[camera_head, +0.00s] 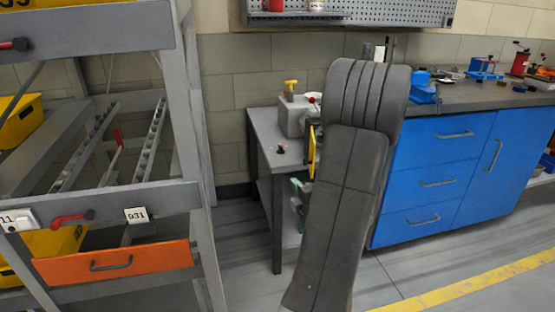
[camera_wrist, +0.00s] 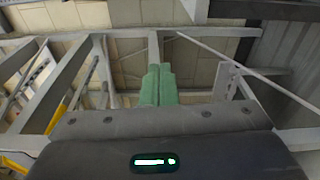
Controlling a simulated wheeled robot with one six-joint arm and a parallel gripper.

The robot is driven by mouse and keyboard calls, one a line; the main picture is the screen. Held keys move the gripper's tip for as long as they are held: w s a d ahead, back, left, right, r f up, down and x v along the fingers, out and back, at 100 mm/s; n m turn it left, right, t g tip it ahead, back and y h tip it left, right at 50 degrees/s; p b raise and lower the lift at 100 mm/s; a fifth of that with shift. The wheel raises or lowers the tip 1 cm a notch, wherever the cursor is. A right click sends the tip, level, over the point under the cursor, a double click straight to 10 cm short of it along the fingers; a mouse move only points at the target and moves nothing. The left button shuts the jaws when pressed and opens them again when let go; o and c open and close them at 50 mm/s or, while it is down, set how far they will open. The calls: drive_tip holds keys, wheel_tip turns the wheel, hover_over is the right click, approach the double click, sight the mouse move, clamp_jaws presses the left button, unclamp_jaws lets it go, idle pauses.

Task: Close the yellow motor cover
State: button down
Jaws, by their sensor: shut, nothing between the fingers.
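A narrow yellow panel (camera_head: 312,152), which looks like the yellow motor cover, stands upright at the right edge of the grey side table in the head view. My dark arm hides part of it, so I cannot tell how far open it is. My gripper (camera_wrist: 158,84) shows in the wrist view as two green fingers pressed together, with nothing between them. In the head view my arm hides most of the gripper; small green bits show below the yellow panel. The cover is not clearly visible in the wrist view.
The grey side table (camera_head: 262,135) carries a grey box (camera_head: 292,118) with a yellow-topped part. A grey rack (camera_head: 180,120) with an orange drawer front (camera_head: 125,260) stands left. Blue cabinets (camera_head: 440,185) stand right. Floor between rack and table is clear.

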drive_tip(key=w+d+m+h+b, duration=0.1)
drive_tip(key=w+m+b, duration=0.1)
drive_tip(key=w, duration=0.9)
drive_tip(key=shift+t+b, duration=0.3)
drive_tip(key=shift+t, duration=0.1)
drive_tip(key=shift+w+d+r, duration=0.1)
drive_tip(key=shift+d+r, duration=0.05)
